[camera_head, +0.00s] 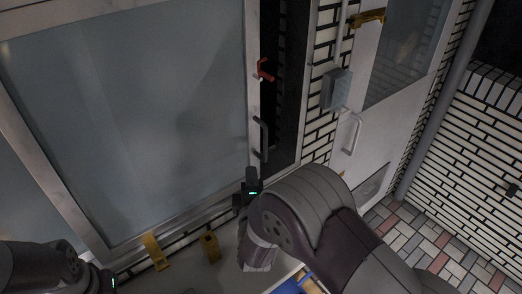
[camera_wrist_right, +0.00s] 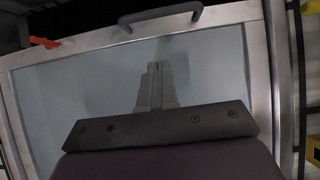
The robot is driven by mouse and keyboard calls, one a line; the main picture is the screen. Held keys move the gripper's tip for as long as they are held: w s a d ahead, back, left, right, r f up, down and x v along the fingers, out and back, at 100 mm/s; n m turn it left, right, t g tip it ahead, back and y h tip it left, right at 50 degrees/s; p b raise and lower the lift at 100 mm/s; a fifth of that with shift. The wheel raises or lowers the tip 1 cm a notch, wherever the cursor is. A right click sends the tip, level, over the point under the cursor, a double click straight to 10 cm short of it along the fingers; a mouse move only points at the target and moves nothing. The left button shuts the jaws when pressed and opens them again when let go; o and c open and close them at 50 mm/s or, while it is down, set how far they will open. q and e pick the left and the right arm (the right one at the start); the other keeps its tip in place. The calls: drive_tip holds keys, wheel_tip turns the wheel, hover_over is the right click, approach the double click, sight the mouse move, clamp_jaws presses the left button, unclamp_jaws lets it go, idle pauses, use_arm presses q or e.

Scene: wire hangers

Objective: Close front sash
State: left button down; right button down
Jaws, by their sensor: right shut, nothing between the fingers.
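The front sash (camera_head: 150,110) is a large glass pane in a pale metal frame, filling the left of the head view. A dark handle (camera_head: 260,138) and a red latch (camera_head: 265,69) sit on its right frame bar. A dark gap (camera_head: 287,85) stands open beside that bar. My right gripper (camera_head: 250,182) is near the sash's lower right corner, below the handle. In the right wrist view the shut, empty fingers (camera_wrist_right: 155,82) show before the glass, apart from the handle (camera_wrist_right: 160,19). My left gripper (camera_head: 105,281) is partly seen at bottom left; its fingers are unclear.
A white door (camera_head: 380,120) with a pale handle and a grey box (camera_head: 336,90) stand to the right of the gap. Yellow brackets (camera_head: 155,251) sit along the sill. A white brick wall (camera_head: 470,150) and tiled floor (camera_head: 405,225) lie at right.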

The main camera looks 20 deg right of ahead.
drive_tip(key=w+d+p, duration=0.3)
drive_tip(key=w+d, duration=0.2)
drive_tip(key=w, duration=0.2)
drive_tip(key=shift+w+d, duration=0.15)
drive_tip(key=shift+d, duration=0.15)
drive_tip(key=shift+w, duration=0.1)
drive_tip(key=shift+f, duration=0.1)
drive_tip(key=w+d+b, duration=0.4)
drive_tip(key=d+b, duration=0.3)
drive_tip(key=d, duration=0.7)
drive_tip(key=shift+b, duration=0.35)
drive_tip(key=shift+d+r, duration=0.15)
drive_tip(key=shift+r, duration=0.05)
